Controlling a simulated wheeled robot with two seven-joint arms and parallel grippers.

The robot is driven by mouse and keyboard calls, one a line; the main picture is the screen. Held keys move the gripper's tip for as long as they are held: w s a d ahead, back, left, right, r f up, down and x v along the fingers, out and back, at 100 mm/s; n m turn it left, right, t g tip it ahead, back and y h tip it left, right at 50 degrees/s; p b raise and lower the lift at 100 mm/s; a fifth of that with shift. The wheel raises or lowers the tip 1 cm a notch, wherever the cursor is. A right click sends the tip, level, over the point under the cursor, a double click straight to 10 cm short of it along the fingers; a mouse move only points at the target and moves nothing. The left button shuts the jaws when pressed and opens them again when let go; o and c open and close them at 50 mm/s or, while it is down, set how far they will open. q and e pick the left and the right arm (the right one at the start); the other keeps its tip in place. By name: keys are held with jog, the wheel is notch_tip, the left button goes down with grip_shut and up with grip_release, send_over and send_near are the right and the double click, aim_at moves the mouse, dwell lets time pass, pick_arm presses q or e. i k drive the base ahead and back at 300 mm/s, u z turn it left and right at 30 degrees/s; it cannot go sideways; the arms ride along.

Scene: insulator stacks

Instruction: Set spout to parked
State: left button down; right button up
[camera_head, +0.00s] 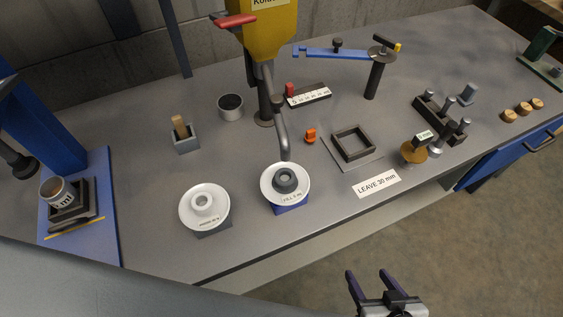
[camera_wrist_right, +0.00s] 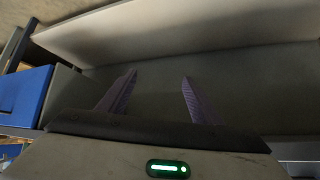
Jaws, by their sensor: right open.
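The spout (camera_head: 281,128) is a grey bent pipe below the yellow dispenser (camera_head: 270,35). Its lower end points down over the white insulator disc (camera_head: 269,187) on the blue block, labelled FILL. A red lever (camera_head: 235,20) sticks out on the dispenser's left side. No marking for a parked position is readable. My right gripper (camera_head: 367,273) is open and empty in front of the bench's near edge, well away from the spout. In the right wrist view, its two fingers (camera_wrist_right: 159,76) are apart with nothing between them. My left gripper is not in view.
A second white disc (camera_head: 204,203) stands left of the spout. A metal cup (camera_head: 230,107), a square dark frame (camera_head: 352,144), an orange piece (camera_head: 310,135) and a post with a blue arm (camera_head: 345,53) surround it. A LEAVE 30 mm card (camera_head: 377,184) lies near the front edge.

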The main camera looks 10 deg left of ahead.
aim_at(264, 70)
jog(key=k, duration=1)
